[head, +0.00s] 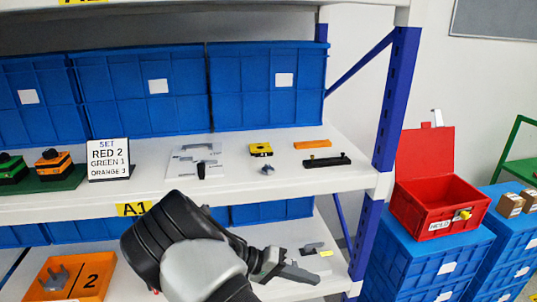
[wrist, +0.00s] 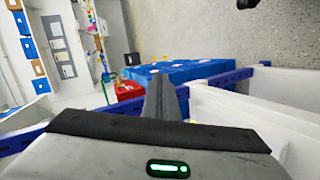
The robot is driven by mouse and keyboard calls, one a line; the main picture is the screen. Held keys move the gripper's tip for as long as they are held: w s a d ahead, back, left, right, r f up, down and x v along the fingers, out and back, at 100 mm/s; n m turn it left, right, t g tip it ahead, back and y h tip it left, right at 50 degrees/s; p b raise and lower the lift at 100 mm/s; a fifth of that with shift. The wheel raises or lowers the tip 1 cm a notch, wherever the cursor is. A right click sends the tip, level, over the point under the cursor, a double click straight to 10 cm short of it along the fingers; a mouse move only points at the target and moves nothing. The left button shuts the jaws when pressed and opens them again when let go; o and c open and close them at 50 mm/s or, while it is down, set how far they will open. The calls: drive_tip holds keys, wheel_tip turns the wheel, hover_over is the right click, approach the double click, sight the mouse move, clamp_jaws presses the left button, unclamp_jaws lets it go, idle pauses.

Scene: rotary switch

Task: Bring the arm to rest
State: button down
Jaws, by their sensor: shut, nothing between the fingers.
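My gripper (head: 292,270) reaches in from the bottom middle of the head view, in front of the shelf, and points right. Its fingers are shut with nothing between them. In the wrist view the closed fingers (wrist: 160,98) stand upright in the middle, clear of any object. A sign (head: 108,158) on the upper shelf reads "SET RED 2, GREEN 1, ORANGE 3". An orange rotary switch (head: 53,161) and a green rotary switch (head: 11,168) stand left of the sign. No red switch shows; the left edge cuts off the view.
The white shelf (head: 350,178) has a blue upright (head: 395,95) at right. An orange tray (head: 92,270) marked 2 sits on the lower level. Small parts lie near my gripper there. An open red box (head: 438,205) stands on blue crates (head: 415,262) at right.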

drive_tip(key=s+d+r+n+t+y, duration=0.1)
drive_tip(key=s+d+r+t+y, duration=0.15)
drive_tip(key=s+r+y, duration=0.7)
drive_tip(key=s+d+r+n+t+y, duration=0.1)
drive_tip(key=s+r+n+t+y, duration=0.2)
drive_tip(key=s+r, duration=1.1)
drive_tip(key=w+r+p, duration=0.2)
drive_tip(key=r+p, duration=0.9)
drive_tip(key=r, duration=0.2)
drive_tip(key=w+r+m+p, duration=0.1)
drive_tip(key=r+p, duration=1)
drive_tip(key=r, duration=0.3)
drive_tip(key=shift+w+p, duration=0.3)
drive_tip(key=shift+w, duration=0.05)
drive_tip(key=shift+y, duration=0.25)
